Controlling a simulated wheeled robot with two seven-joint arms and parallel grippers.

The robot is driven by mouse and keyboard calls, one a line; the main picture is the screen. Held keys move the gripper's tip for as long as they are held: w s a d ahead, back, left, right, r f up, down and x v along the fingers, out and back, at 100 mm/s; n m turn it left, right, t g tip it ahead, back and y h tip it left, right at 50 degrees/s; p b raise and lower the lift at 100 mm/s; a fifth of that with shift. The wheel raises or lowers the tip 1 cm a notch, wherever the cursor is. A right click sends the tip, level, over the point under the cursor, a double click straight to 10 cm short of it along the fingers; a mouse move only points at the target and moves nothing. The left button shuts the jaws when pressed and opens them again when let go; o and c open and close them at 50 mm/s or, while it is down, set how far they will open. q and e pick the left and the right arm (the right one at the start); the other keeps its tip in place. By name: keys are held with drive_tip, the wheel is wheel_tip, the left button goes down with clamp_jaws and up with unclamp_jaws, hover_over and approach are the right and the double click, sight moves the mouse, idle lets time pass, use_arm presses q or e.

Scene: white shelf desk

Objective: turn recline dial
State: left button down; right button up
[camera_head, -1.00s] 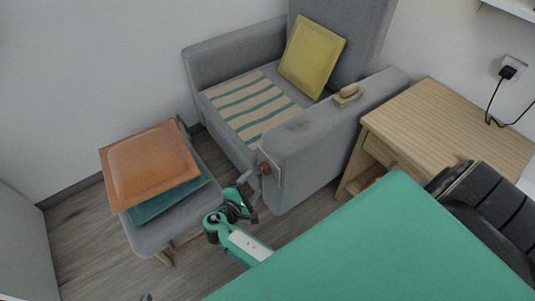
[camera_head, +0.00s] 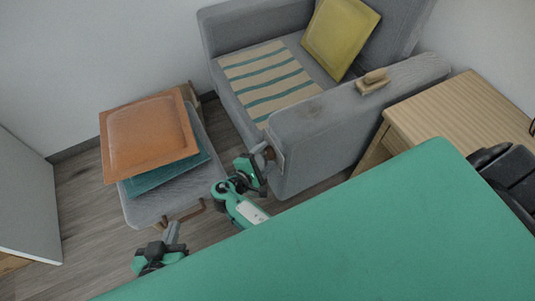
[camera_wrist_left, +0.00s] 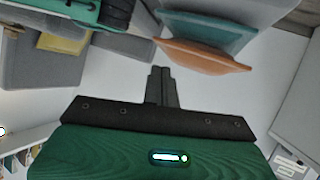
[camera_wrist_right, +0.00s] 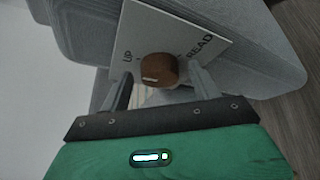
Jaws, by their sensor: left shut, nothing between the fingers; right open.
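The brown recline dial (camera_wrist_right: 157,68) sits on a white plate (camera_wrist_right: 190,30) lettered "UP" and "READ" in the right wrist view. A short pale mark shows on the dial's lower left. In the head view the dial (camera_head: 269,153) is partly hidden on the front of the grey armchair's arm (camera_head: 340,120). My right gripper (camera_head: 261,159) is at the dial. In the right wrist view my open right gripper (camera_wrist_right: 162,74) has a finger on each side of the dial, with gaps visible. My left gripper (camera_head: 174,232) is shut and empty, low by the footstool; its closed fingers (camera_wrist_left: 161,72) show in the left wrist view.
A grey footstool (camera_head: 150,208) bears a teal cushion (camera_head: 165,180) and an orange cushion (camera_head: 150,135). A yellow cushion (camera_head: 340,35) and striped cloth (camera_head: 265,78) lie on the armchair. A wooden side table (camera_head: 460,110) stands right of it. Wood floor (camera_head: 90,225) is open at left.

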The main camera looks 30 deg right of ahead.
drive_tip(key=c, duration=1)
